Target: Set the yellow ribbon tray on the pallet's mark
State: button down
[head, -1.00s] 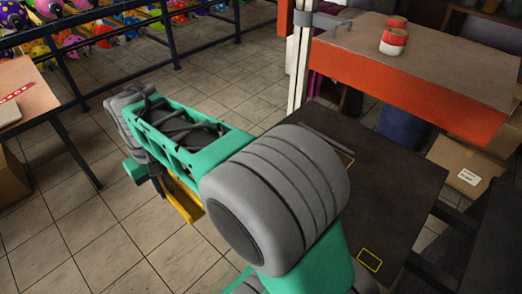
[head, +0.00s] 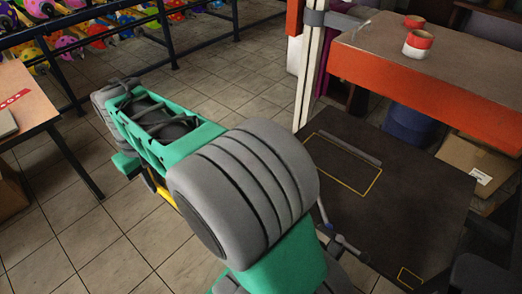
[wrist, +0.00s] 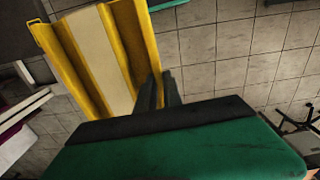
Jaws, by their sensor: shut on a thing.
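The yellow ribbon tray (wrist: 137,42) fills the upper left of the wrist view, long and trough-like, with a pale strip along its middle. My gripper (wrist: 168,88) is shut on the tray's yellow side wall. In the head view my arm hides most of the tray; only a yellow sliver (head: 164,194) shows beneath it, over the tiled floor. The dark pallet (head: 415,205) lies at the right, apart from the tray.
A grey bar (head: 347,149) lies along the large outline's far side. A small yellow outline (head: 409,278) is near the pallet's front. A post (head: 310,70) and an orange-edged shelf (head: 425,95) with red-and-white rolls rise behind. A wooden table (head: 22,105) stands left.

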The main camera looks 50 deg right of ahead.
jog(key=s+d, duration=0.1)
jog(key=d, duration=0.2)
jog(key=s+d, duration=0.1)
jog(key=d, duration=0.2)
jog(key=s+d, duration=0.1)
jog(key=d, duration=0.2)
jog(key=shift+s+d+r, duration=0.1)
jog(key=shift+s+d, duration=0.1)
jog(key=shift+s, duration=0.1)
jog(key=s+d+b, duration=0.1)
jog(key=s+d, duration=0.9)
jog(key=s, duration=0.3)
jog(key=s+d+b, duration=0.1)
jog(key=s+d, duration=0.8)
jog(key=s, duration=0.4)
jog(key=shift+m, duration=0.4)
jog(key=s+d+f, duration=0.1)
jog(key=d+f, duration=0.2)
jog(key=d, duration=0.1)
jog(key=s+d+f+p, duration=0.1)
jog(key=d+f, duration=0.2)
jog(key=d, duration=0.2)
jog(key=s+d+f+p, duration=0.1)
jog(key=d+f, duration=0.2)
jog(key=d, duration=0.1)
jog(key=shift+d+f, duration=0.2)
jog(key=shift+f, duration=1.5)
